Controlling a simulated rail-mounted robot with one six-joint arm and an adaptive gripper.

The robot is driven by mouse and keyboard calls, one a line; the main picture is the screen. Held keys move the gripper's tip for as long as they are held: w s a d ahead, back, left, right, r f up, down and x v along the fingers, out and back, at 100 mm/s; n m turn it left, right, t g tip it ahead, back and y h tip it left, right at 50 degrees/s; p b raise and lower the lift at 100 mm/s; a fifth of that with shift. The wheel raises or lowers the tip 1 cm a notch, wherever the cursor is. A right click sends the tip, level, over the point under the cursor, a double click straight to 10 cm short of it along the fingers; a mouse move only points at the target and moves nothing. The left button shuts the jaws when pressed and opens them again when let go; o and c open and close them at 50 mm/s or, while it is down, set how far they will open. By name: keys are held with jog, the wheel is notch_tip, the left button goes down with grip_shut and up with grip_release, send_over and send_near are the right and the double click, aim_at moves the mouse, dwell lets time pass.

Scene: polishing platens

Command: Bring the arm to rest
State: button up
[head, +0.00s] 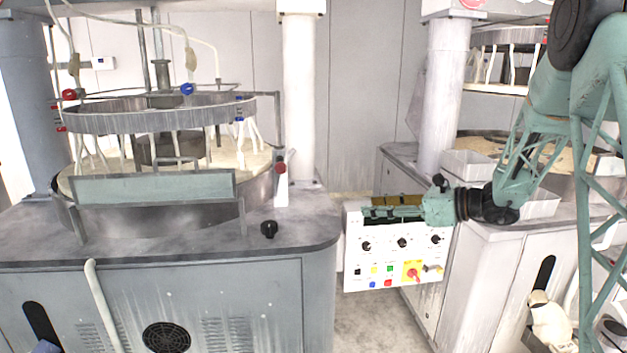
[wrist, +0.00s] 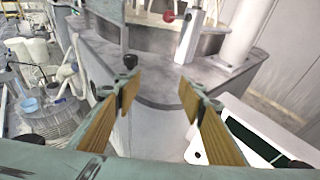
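My gripper (head: 366,211) shows in the head view as a pale green body with wood-toned fingers, reaching left from the arm at the right. It is in front of the upper part of a white control panel (head: 385,280), in the gap between two machines. In the wrist view the two fingers of my gripper (wrist: 158,88) stand wide apart. Nothing is between them. The near corner of the left machine's grey top (wrist: 160,93) appears beyond the fingertips.
The left polishing machine (head: 290,235) carries a round platen (head: 255,165), a black knob (head: 268,229) and a red ball handle (head: 280,168). The right machine (head: 475,265) has white trays (head: 470,163) on top. Buckets (wrist: 35,50) crowd the wrist view's left. Some floor (head: 365,325) is bare.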

jog(key=s+a+r+n+g+h, duration=0.1)
jog(key=s+a+r+n+g, duration=0.2)
jog(key=s, duration=0.7)
jog(key=s+a+r+n+g+h, duration=0.1)
jog(key=s+a+r+n, duration=0.3)
jog(key=s, duration=0.6)
jog(key=s+a+r+n+g+h, duration=0.15)
jog(key=s+a+n, duration=0.3)
jog(key=s, duration=0.55)
jog(key=s+d+n+h, duration=0.3)
jog(key=s+d+n, duration=0.1)
jog(key=s, duration=0.6)
jog(key=s+d+n+t+h, duration=0.1)
jog(key=s+d+n, duration=0.4)
jog(key=s, duration=0.5)
jog(key=s+d+n+h, duration=0.4)
jog(key=s+d, duration=0.1)
jog(key=s, duration=0.5)
jog(key=shift+s+f+h, duration=0.15)
jog(key=shift+s+h, duration=0.05)
jog(key=shift+h, duration=0.15)
dwell(1.6)
